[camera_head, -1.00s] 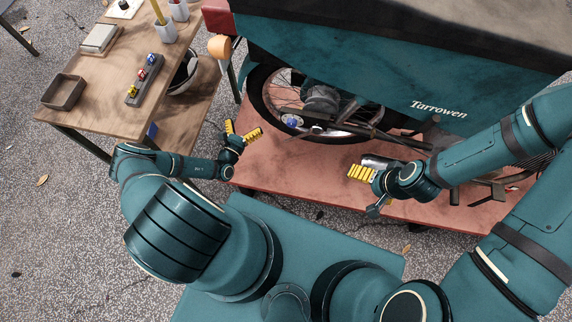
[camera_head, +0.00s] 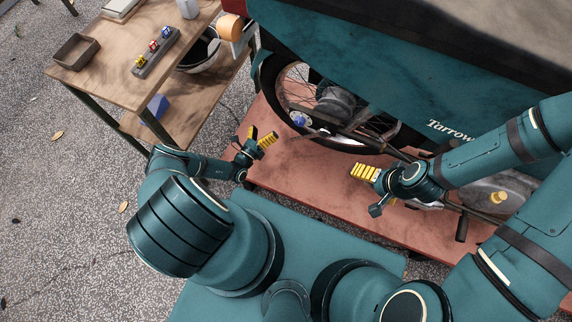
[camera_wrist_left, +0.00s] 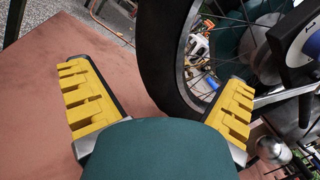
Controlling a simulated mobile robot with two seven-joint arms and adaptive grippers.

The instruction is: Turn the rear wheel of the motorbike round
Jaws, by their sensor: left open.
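The motorbike's rear wheel (camera_head: 268,90) has a black tyre and wire spokes, partly hidden under a teal cover. My left gripper (camera_head: 259,138) is open and empty, low beside the wheel's near left side. In the left wrist view the tyre (camera_wrist_left: 163,50) stands upright beyond the open yellow-padded fingers (camera_wrist_left: 157,78), nearer the right finger. I see no clear contact with the tyre. My right gripper (camera_head: 365,172) is right of the wheel, over the red platform; I cannot tell whether its fingers are apart.
The red platform (camera_head: 300,183) carries the motorbike and has bare room in front of the wheel. The teal cover (camera_head: 400,80) overhangs the wheel. A wooden table (camera_head: 110,75) with a dark tray (camera_head: 75,50) stands at left. Bike bars and engine parts lie near my right arm.

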